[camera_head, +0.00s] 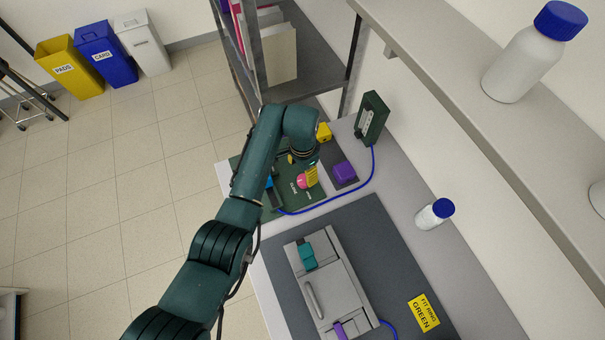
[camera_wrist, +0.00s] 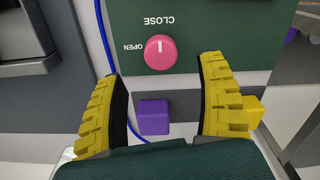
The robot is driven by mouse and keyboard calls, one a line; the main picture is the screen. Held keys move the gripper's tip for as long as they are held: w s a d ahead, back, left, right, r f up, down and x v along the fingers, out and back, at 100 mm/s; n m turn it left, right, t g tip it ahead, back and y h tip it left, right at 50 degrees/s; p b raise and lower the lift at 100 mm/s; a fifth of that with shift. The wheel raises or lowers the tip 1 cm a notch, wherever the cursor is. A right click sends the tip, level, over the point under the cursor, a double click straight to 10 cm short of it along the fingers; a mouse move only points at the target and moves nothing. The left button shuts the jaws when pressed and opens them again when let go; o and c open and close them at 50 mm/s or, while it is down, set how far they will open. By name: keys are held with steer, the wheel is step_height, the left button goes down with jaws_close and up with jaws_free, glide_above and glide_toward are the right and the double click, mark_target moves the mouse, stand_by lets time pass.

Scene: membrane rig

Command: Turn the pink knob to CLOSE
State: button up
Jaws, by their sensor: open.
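The pink knob (camera_wrist: 160,56) sits on a dark green panel (camera_wrist: 215,20). In the wrist view it shows in line between my gripper's fingertips (camera_wrist: 161,67), a little beyond them. Its white mark appears to lie on its upper half, toward the word CLOSE (camera_wrist: 157,21); OPEN (camera_wrist: 133,46) is printed to its left. My gripper is open with yellow ridged fingers spread wide, and nothing is held. In the head view, the pink knob (camera_head: 301,182) is partly hidden beside the yellow fingers (camera_head: 312,176).
A purple block (camera_head: 344,172) and a yellow block (camera_head: 323,132) stand near the green panel. A blue cable (camera_head: 345,197) runs past it to a dark green box (camera_head: 372,117).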

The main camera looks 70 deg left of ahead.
mark_target(303, 180)
step_height(303, 180, up, 5)
steer(key=shift+f, duration=0.1)
stand_by(0.6)
